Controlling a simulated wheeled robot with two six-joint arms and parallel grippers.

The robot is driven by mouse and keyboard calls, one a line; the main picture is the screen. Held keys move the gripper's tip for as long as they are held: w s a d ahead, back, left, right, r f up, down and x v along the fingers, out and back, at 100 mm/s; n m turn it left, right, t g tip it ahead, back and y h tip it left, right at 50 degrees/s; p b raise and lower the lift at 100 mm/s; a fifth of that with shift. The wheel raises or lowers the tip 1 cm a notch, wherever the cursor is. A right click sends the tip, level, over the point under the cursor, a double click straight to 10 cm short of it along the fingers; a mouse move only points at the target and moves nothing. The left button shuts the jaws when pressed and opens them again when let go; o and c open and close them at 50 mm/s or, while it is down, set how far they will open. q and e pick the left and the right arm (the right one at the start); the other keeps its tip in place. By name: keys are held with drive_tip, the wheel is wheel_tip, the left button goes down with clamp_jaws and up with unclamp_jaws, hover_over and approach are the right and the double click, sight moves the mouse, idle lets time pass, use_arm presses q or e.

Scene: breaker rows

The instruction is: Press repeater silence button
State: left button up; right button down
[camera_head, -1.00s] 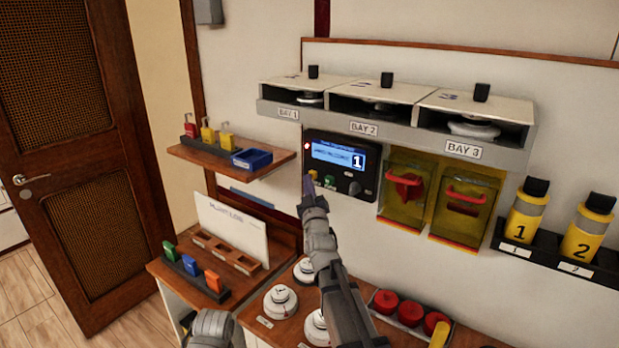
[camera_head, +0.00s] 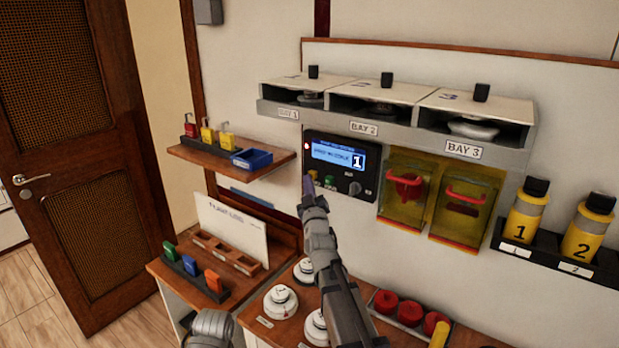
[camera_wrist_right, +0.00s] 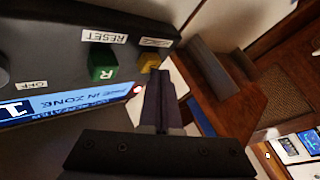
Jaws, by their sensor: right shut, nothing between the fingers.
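The repeater panel (camera_head: 368,160) is a dark box on the wall with a lit blue screen showing a 1. In the right wrist view, its green button (camera_wrist_right: 102,64) is beside a RESET label. A yellow button (camera_wrist_right: 149,62) sits next to the green one, under a small label I cannot read. My right gripper (camera_head: 309,181) is shut and empty, its tip at the panel's lower left. In the wrist view the fingertips (camera_wrist_right: 154,76) are right at the yellow button and overlap its edge; I cannot tell whether they touch. My left gripper is not clearly in view.
White detectors (camera_head: 280,301) and a tray of red caps (camera_head: 384,301) are below.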

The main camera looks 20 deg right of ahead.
drive_tip(key=shift+w+d, duration=0.3)
drive_tip(key=shift+d, duration=0.05)
idle(0.3)
idle(0.4)
drive_tip(key=shift+s+a, duration=0.3)
drive_tip(key=s+a, duration=0.3)
drive_tip(key=a, duration=0.1)
drive_tip(key=shift+s+a, duration=0.35)
drive_tip(key=shift+a, duration=0.05)
idle(0.7)
